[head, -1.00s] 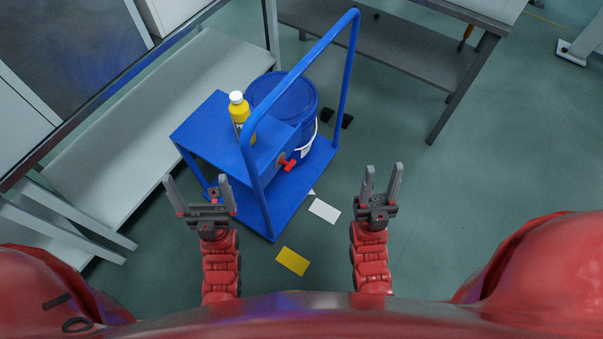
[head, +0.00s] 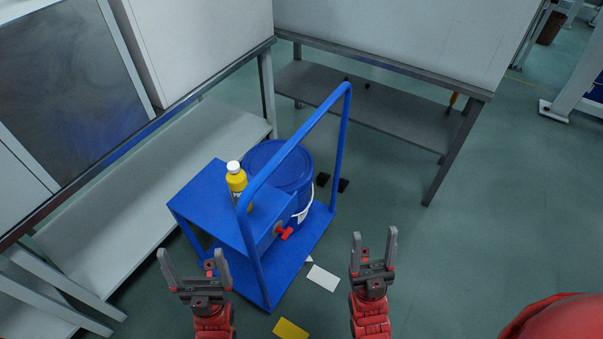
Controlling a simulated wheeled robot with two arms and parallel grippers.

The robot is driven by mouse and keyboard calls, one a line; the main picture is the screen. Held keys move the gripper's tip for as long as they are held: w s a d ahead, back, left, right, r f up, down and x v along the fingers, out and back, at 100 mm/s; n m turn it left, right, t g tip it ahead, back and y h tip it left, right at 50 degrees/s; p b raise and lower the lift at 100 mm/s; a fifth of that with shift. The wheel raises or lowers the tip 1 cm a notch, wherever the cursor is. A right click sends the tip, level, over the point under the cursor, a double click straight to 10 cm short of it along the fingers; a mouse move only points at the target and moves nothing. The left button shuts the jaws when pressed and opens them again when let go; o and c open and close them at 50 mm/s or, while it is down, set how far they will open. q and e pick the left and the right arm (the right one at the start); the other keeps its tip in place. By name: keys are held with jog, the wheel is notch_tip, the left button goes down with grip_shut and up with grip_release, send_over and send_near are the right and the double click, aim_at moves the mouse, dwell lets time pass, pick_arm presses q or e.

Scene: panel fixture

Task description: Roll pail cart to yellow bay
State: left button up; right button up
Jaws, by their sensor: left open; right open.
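The blue pail cart (head: 208,198) stands ahead of me, with a tall blue push handle (head: 301,141) on its near right side. A blue pail (head: 283,168) with a red tap (head: 285,233) stands on the cart, partly hidden by the handle and upper shelf. A yellow bottle (head: 236,182) with a white cap stands on the upper shelf. My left gripper (head: 188,266) is open and empty, in front of the cart's near left side. My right gripper (head: 374,249) is open and empty, to the right of the cart and apart from the handle. A yellow card (head: 290,329) lies on the floor; no yellow bay is clearly identifiable.
A grey bench with a low shelf (head: 150,185) runs along the left of the cart. Another bench with a lower shelf (head: 400,118) stands behind it. A white card (head: 323,278) lies on the floor right of the cart. The floor to the right is open.

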jog(key=w+a+f+n+g+y, duration=0.3)
jog(key=w+a+n+g+y, duration=0.1)
jog(key=w+a+n+g, duration=0.4)
jog(key=n+g+h+b, duration=0.2)
jog(key=g+h, duration=0.2)
jog(key=h, duration=1)
send_near(304, 130)
jog(key=w+p, duration=0.1)
jog(key=w, duration=0.2)
jog(key=w+p, duration=0.1)
jog(key=w, duration=0.3)
jog(key=w+a+p, duration=0.1)
jog(key=w, duration=0.3)
jog(key=shift+w+f, duration=0.1)
jog(key=shift+w, duration=0.05)
jog(key=shift+c, duration=0.2)
grip_shut()
